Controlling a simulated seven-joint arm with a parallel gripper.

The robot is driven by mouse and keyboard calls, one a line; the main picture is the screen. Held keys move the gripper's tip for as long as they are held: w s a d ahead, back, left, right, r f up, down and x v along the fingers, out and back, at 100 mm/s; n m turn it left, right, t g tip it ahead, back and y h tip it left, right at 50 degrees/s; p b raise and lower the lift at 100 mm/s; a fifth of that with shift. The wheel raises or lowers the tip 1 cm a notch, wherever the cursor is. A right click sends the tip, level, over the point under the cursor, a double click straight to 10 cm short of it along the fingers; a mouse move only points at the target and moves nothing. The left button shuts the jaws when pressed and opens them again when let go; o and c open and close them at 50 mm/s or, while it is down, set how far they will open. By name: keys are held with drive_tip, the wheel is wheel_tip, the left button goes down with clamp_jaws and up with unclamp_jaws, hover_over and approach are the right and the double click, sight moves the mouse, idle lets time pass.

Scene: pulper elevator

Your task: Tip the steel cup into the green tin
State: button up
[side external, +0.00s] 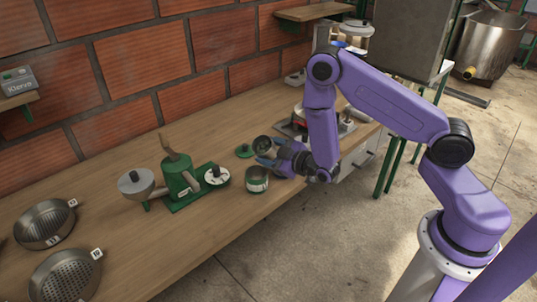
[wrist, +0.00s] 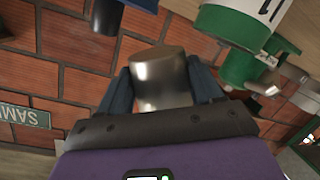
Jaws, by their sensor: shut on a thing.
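The steel cup (side external: 262,144) is held between the blue fingers of my gripper (side external: 266,160). In the side view its round mouth shows and it looks tilted. In the wrist view the cup (wrist: 160,78) sits between both fingers (wrist: 162,92), with its contents hidden. The green tin (side external: 257,181), with a pale label, stands on the bench just below the cup in the side view. Its mouth is open upward. I cannot tell whether the cup is directly over the tin. A green and white labelled thing, likely the tin (wrist: 232,28), shows at the wrist view's upper right.
A green hand-cranked machine (side external: 180,182) stands left of the tin, with a white-topped disc (side external: 216,175) beside it. Two strainers (side external: 45,224) (side external: 66,275) are at far left. The front bench strip is clear.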

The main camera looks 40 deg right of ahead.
sight(266, 153)
drive_tip(key=n, duration=0.3)
drive_tip(key=shift+r+h, duration=0.2)
drive_tip(key=shift+h, duration=0.2)
drive_tip(key=n, duration=0.2)
drive_tip(key=n+t, duration=0.1)
drive_tip(key=shift+a+f+n+h, duration=0.2)
drive_tip(key=shift+n+h, duration=0.2)
drive_tip(key=n, duration=0.2)
drive_tip(key=a+r+n+t, duration=0.1)
drive_tip(key=n, duration=0.1)
drive_tip(key=shift+s+a+h, duration=0.1)
drive_tip(key=shift+h, duration=0.2)
drive_tip(key=n, duration=0.2)
drive_tip(key=a+r+n, duration=0.1)
drive_tip(key=n, duration=0.1)
drive_tip(key=shift+s+a+t, duration=0.1)
drive_tip(key=shift+a+t, duration=0.05)
drive_tip(key=shift+t, duration=0.25)
